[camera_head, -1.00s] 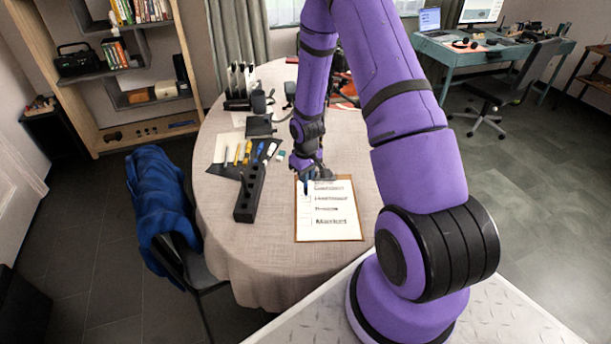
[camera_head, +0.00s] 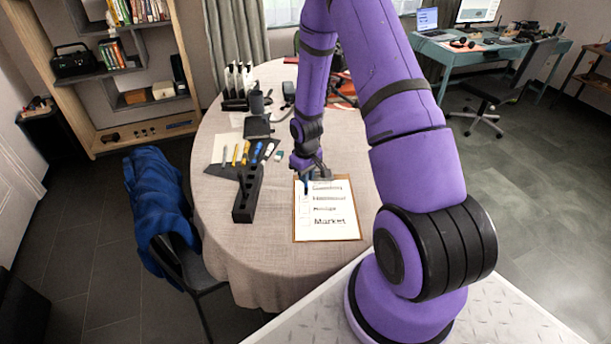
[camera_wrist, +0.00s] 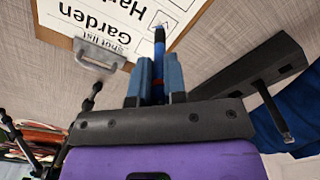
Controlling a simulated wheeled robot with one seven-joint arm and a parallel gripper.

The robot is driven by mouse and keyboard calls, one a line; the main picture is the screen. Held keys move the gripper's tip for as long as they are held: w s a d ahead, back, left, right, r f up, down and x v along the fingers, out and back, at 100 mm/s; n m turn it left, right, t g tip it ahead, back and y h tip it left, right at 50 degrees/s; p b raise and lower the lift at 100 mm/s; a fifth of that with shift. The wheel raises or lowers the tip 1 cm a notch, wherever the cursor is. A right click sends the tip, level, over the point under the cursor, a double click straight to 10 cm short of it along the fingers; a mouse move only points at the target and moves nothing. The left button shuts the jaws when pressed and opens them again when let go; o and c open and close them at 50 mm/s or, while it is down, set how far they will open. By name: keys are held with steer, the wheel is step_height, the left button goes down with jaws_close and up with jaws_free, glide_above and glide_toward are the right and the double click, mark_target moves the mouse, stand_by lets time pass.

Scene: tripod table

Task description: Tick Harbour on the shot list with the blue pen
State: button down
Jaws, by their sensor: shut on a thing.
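The shot list (camera_head: 335,228) is a white sheet on a brown clipboard on the table, with printed words and boxes beside them. In the wrist view the shot list (camera_wrist: 122,22) appears upside down, with "Garden" and part of "Har…" readable. My gripper (camera_head: 308,175) is over the list's upper left part. In the wrist view my gripper (camera_wrist: 154,68) is shut on the blue pen (camera_wrist: 159,45). The pen's tip end is close to a box at "Har…". I cannot tell whether the tip touches the paper, or see a clear mark there.
A black slotted pen holder (camera_head: 245,205) stands left of the list. Several pens and markers lie on a dark mat (camera_head: 219,170) beyond it. The clipboard's metal clip (camera_wrist: 98,54) is near the pen. A chair with a blue jacket (camera_head: 158,200) is at the table's left.

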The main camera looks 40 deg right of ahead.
steer(key=shift+r, duration=0.1)
steer(key=shift+r, duration=3.4)
